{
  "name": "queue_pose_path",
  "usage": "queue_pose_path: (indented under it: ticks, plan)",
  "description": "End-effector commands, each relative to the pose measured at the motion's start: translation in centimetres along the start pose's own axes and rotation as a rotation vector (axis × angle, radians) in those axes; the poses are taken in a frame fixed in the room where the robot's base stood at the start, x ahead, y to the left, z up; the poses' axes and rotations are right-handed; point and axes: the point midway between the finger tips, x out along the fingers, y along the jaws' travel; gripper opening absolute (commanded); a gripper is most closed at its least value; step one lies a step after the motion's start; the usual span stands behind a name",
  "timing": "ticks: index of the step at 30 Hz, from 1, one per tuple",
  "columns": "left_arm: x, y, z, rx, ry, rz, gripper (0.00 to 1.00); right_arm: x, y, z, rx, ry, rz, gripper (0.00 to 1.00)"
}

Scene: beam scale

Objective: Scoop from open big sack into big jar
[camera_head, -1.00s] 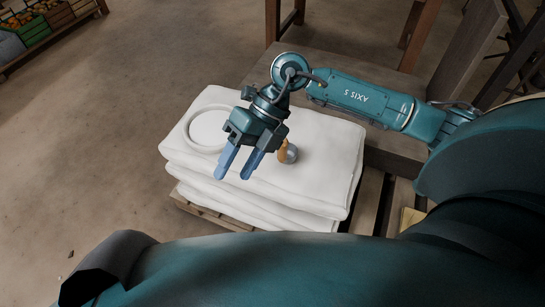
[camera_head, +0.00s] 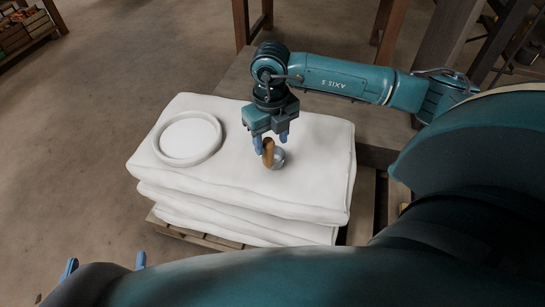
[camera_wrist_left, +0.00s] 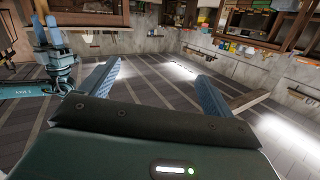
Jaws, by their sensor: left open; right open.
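The open big sack (camera_head: 310,150) is the top of a white stack, with a round rimmed opening (camera_head: 187,138) on its left, filled with white. A scoop with an upright wooden handle (camera_head: 268,154) and grey metal bowl (camera_head: 277,160) stands on the sack, right of the opening. My right gripper (camera_head: 271,140) is open, pointing down just over the handle; its fingers appear on either side of it, and contact cannot be told. My left gripper (camera_head: 105,265) is open and empty at the lower left, also seen in the left wrist view (camera_wrist_left: 155,90). I see no big jar.
The sacks rest on a wooden pallet (camera_head: 200,237). Wooden furniture legs (camera_head: 240,22) stand behind. Crates (camera_head: 20,35) are at the far upper left. The floor (camera_head: 80,130) left of the sacks is clear.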

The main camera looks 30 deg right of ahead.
Motion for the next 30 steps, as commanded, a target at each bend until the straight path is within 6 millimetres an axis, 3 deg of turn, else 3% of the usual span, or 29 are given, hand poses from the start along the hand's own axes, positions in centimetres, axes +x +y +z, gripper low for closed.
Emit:
queue_pose_path:
  ticks: [9,18,30]
  plan:
    - [0.3,0.4,0.0,0.036,0.098,0.004,0.88,4.5,0.5,0.4,-0.001,0.004,0.001,0.50]
    - [0.2,0.4,-0.2,0.038,0.108,0.005,0.88,4.8,0.5,0.5,-0.001,0.001,0.001,0.50]
    - [0.2,0.4,-0.2,0.038,0.107,0.004,0.88,4.8,0.5,0.4,-0.001,0.001,0.001,0.17]
